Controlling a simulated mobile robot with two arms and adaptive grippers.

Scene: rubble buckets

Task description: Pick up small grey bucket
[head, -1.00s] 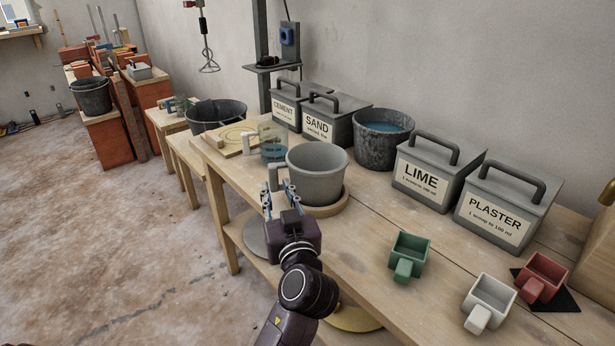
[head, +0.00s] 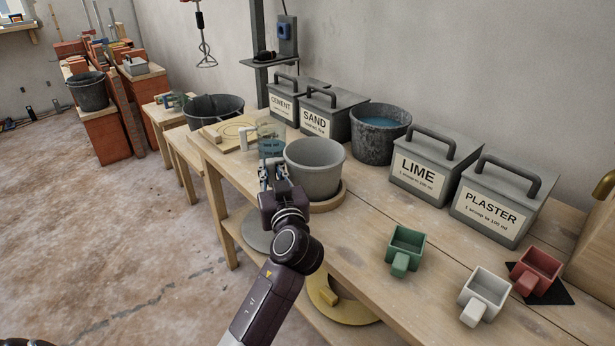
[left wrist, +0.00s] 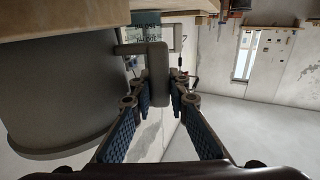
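The small grey bucket (head: 316,165) stands upright on a round wooden board (head: 328,203) on the workbench. Its side handle points left, toward my left gripper (head: 272,172), which largely covers it in the head view. In the left wrist view the bucket wall (left wrist: 62,90) fills the left side. Its grey handle (left wrist: 158,78) lies between the blue-padded fingertips of my left gripper (left wrist: 160,92). The fingers are spread with a visible gap, and I cannot tell whether either touches the handle. My right gripper is not in view.
A clear measuring cup (head: 270,140) stands just behind the gripper. A dark bucket of water (head: 378,140) and the LIME box (head: 432,170) stand behind the grey bucket. A green scoop (head: 405,248) sits at the front. The bench between them is bare.

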